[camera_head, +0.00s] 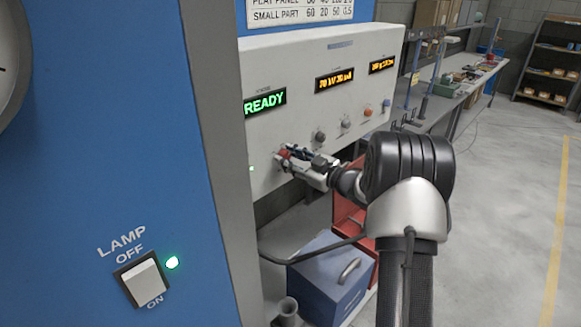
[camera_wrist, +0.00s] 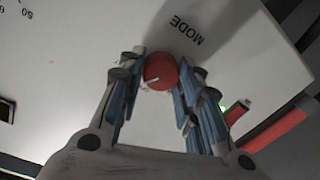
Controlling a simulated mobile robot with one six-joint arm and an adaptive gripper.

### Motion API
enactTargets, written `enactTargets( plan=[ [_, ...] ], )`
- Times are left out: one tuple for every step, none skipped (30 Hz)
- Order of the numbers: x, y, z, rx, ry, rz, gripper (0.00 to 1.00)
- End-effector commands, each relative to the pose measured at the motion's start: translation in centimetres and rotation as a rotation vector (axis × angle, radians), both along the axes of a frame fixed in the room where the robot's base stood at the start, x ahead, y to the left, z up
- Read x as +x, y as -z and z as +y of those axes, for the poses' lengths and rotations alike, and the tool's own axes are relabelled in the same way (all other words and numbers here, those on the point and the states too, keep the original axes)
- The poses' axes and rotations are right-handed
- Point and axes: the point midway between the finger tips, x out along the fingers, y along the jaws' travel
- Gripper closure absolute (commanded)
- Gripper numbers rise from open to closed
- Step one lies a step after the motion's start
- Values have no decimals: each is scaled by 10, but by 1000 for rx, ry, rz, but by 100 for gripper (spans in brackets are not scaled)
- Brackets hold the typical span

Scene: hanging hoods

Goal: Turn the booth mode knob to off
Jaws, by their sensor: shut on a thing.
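The booth mode knob (camera_wrist: 160,71) is a round red knob with a white pointer mark, under the printed word MODE in the wrist view, which looks rotated. My gripper (camera_wrist: 160,85) has a blue-padded finger on each side of the knob and is shut on it. In the head view, my gripper (camera_head: 288,156) reaches the lower left of the white control panel (camera_head: 305,62). There the red knob (camera_head: 284,153) shows only as a small patch, mostly hidden by the fingers. I cannot read the position labels around it.
Dark and orange knobs (camera_head: 345,122) sit to the right on the panel, below lit displays; the left one reads READY (camera_head: 265,101). A blue box (camera_head: 325,283) and a red container (camera_head: 346,215) are below. A lamp switch (camera_head: 142,281) is on the blue wall. Open floor lies right.

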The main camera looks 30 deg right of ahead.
Motion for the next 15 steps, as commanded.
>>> enactTargets(
  plan=[
    [0,3,0,-44,1,-20,92],
    [0,3,0,-71,1,-29,92],
    [0,3,0,-106,0,-42,92],
    [0,3,0,-132,0,-51,92],
    [0,3,1,-159,0,-61,92],
    [0,3,1,-194,0,-73,92],
    [0,3,1,-218,0,-81,92],
    [0,3,1,-243,0,-90,92],
    [0,3,1,-275,0,-103,92],
    [0,2,1,-297,-1,-111,92],
    [0,2,1,-319,1,-119,92],
    [0,2,1,-347,0,-129,92],
    [0,2,1,-367,0,-136,92],
    [0,2,1,-387,0,-143,92],
    [0,2,1,-411,1,-151,92]
  ],
)
